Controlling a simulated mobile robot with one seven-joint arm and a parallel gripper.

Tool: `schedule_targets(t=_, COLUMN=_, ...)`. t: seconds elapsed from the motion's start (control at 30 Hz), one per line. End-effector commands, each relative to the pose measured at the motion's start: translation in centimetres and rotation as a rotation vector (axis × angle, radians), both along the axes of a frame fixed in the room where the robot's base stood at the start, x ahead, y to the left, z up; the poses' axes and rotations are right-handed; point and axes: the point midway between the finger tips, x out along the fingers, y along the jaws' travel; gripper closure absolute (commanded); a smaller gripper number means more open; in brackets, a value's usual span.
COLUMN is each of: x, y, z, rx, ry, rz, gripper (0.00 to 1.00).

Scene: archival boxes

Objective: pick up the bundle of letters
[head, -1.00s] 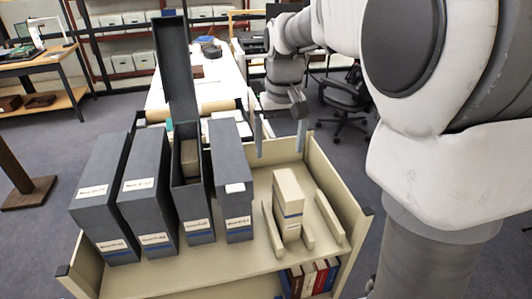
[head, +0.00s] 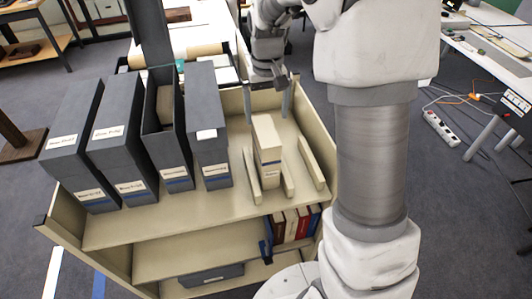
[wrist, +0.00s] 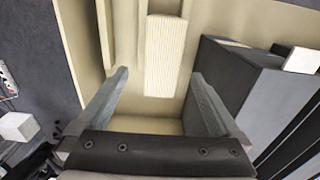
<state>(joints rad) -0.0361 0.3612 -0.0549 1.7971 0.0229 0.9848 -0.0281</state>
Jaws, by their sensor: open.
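The bundle of letters (head: 267,150) is a cream block with a blue band and a small label. It stands upright on the cart's top shelf between low cream dividers (head: 251,176). In the wrist view, the ribbed top edges of the bundle (wrist: 165,60) show ahead, roughly in line with the gap between the fingers. My gripper (head: 267,100) is open and empty, its fingers apart, just behind and above the bundle in the head view. In the wrist view, my gripper (wrist: 160,75) appears apart from the bundle.
Several dark grey archival boxes (head: 208,145) stand left of the bundle. One open box (head: 165,145) has a raised lid and a brownish block (head: 165,105) inside. The cart (head: 110,235) has raised side walls, and books (head: 290,224) on its lower shelf. Bare shelf lies before the bundle.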

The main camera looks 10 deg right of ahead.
Motion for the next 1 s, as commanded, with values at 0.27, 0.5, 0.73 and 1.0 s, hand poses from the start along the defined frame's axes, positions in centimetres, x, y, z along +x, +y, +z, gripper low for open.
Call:
schedule_targets(t=0.27, x=0.0, y=0.0, z=-4.1, rx=0.000, ry=0.001, rz=0.001, gripper=0.00)
schedule_targets(t=0.5, x=-0.2, y=0.3, z=-6.2, rx=0.000, ry=0.004, rz=0.001, gripper=0.00)
schedule_targets(t=0.73, x=-0.3, y=0.4, z=-9.2, rx=0.000, ry=0.002, rz=0.000, gripper=0.00)
schedule_targets(t=1.0, x=-0.2, y=0.4, z=-9.6, rx=0.000, ry=-0.002, rz=0.000, gripper=0.00)
